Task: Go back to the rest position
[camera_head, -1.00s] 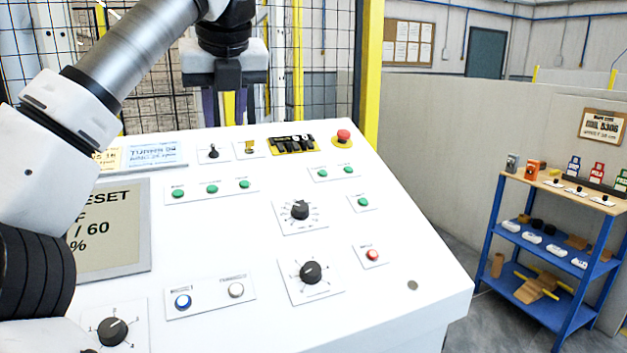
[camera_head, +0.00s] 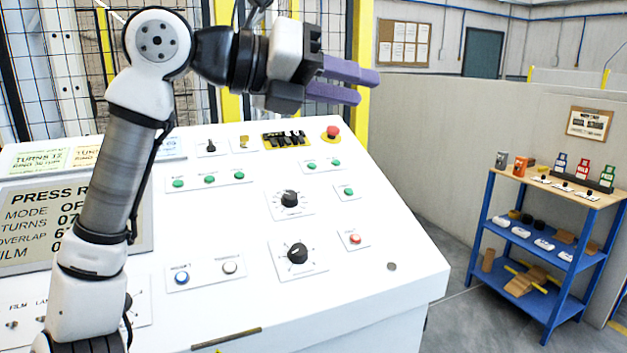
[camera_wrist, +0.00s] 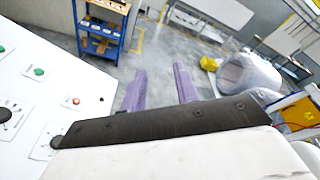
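My gripper (camera_head: 358,84) is raised above the back of the white control panel (camera_head: 345,283), its purple fingers pointing right in the head view. In the wrist view the two fingers of my gripper (camera_wrist: 160,88) stand apart with only floor showing between them, so it is open and empty. It touches nothing that I can see. The panel carries green buttons, black rotary knobs (camera_head: 297,252), a red emergency stop (camera_head: 332,131) and a display (camera_head: 40,222) partly hidden by my arm.
A blue shelf (camera_head: 480,225) with small items stands on the right, apart from the panel. A yellow post and mesh fence (camera_head: 75,80) rise behind the panel. The wrist view shows a large pale wrapped roll (camera_wrist: 248,75) on the floor. Grey floor lies open between.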

